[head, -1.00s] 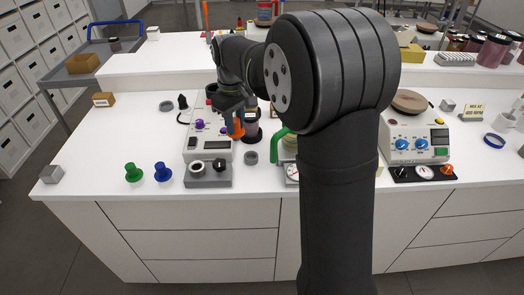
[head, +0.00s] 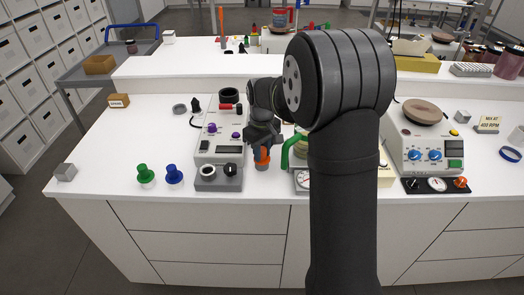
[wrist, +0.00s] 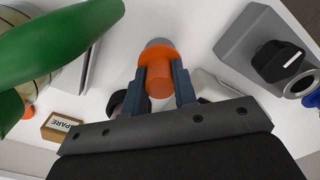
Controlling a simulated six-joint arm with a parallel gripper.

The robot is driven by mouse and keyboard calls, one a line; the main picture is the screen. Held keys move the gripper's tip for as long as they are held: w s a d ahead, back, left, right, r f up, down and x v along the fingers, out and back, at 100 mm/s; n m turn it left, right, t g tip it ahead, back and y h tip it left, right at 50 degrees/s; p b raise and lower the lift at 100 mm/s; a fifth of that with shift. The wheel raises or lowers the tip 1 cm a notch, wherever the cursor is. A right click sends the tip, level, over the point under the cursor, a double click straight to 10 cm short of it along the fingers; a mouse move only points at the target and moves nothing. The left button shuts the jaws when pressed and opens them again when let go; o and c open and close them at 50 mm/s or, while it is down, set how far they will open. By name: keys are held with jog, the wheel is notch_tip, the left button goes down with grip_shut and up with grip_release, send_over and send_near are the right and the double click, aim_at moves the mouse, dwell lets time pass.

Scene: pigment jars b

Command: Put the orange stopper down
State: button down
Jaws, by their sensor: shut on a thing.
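The orange stopper (head: 262,157) is between the fingers of my gripper (head: 262,146), near the front of the white bench. In the wrist view the fingers (wrist: 158,88) are shut on the orange stopper (wrist: 157,70) from both sides. A small grey ring (wrist: 158,43) shows just past the stopper's far end. It also shows directly below the stopper in the head view (head: 262,167). I cannot tell whether the stopper touches the ring or sits in it.
A grey device (head: 219,177) with a round opening and a black knob is left of the stopper. A green curved handle (head: 288,150) is close on the right. Green (head: 145,173) and blue (head: 174,174) stoppers stand further left.

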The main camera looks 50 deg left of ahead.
aim_at(262, 149)
jog(key=c, duration=1.2)
grip_release()
jog(key=shift+f, duration=0.15)
jog(key=shift+o, duration=0.2)
notch_tip(262, 149, up, 12)
jog(key=shift+r, duration=0.2)
jog(key=shift+f, duration=4.3)
